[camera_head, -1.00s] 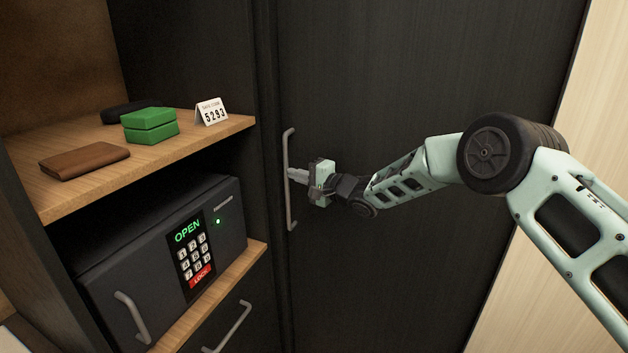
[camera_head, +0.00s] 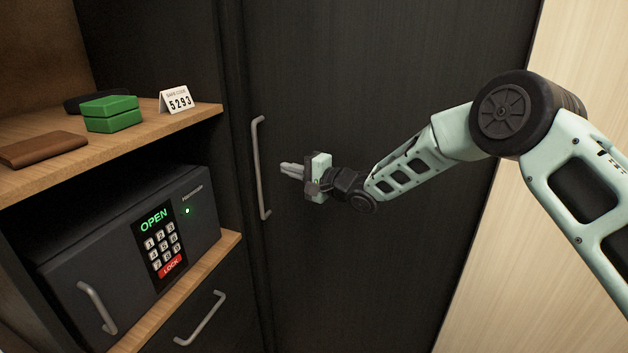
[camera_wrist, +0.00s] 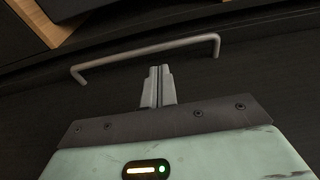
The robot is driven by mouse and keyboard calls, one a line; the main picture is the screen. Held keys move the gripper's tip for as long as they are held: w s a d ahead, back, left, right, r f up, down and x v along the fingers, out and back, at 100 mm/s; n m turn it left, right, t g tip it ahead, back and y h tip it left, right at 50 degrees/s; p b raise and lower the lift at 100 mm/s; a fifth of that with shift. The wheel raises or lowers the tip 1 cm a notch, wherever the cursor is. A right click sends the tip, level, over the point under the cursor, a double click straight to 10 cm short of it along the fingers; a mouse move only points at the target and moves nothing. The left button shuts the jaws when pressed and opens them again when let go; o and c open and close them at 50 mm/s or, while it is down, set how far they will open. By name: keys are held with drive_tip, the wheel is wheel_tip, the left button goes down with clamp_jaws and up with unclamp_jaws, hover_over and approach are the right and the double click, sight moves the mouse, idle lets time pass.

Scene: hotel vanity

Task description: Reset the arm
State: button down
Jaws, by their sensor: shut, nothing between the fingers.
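My gripper (camera_head: 287,169) is shut and empty in front of the dark tall door (camera_head: 390,60). Its fingers point left toward the door's long metal handle (camera_head: 259,170), with a gap between them in the head view. In the wrist view, the closed fingertips (camera_wrist: 158,72) lie just short of the handle (camera_wrist: 145,49), apart from it as far as I can tell. My arm reaches in from the right, bent at the elbow.
Left of the door, a safe (camera_head: 120,230) shows a green OPEN display and has its door shut. A shelf (camera_head: 190,117) above holds a green box (camera_head: 112,113), a brown wallet (camera_head: 42,149), a dark item (camera_head: 84,101) and a code card (camera_head: 176,99). A drawer handle (camera_head: 201,320) protrudes below.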

drive_tip(key=s+d+n+g+h, duration=0.3)
drive_tip(key=s+d, duration=0.4)
drive_tip(key=s, duration=0.9)
drive_tip(key=s+d+f+n+g+h+b, duration=0.1)
drive_tip(key=s+d+n+g+h, duration=0.2)
drive_tip(key=s, duration=1.3)
drive_tip(key=s+d+n+g+h, duration=0.3)
drive_tip(key=s+d+n+h, duration=0.5)
drive_tip(key=s, duration=0.8)
drive_tip(key=d, duration=0.3)
drive_tip(key=shift+s+d+f+h+b, duration=0.2)
drive_tip(key=shift+s+h+b, duration=0.2)
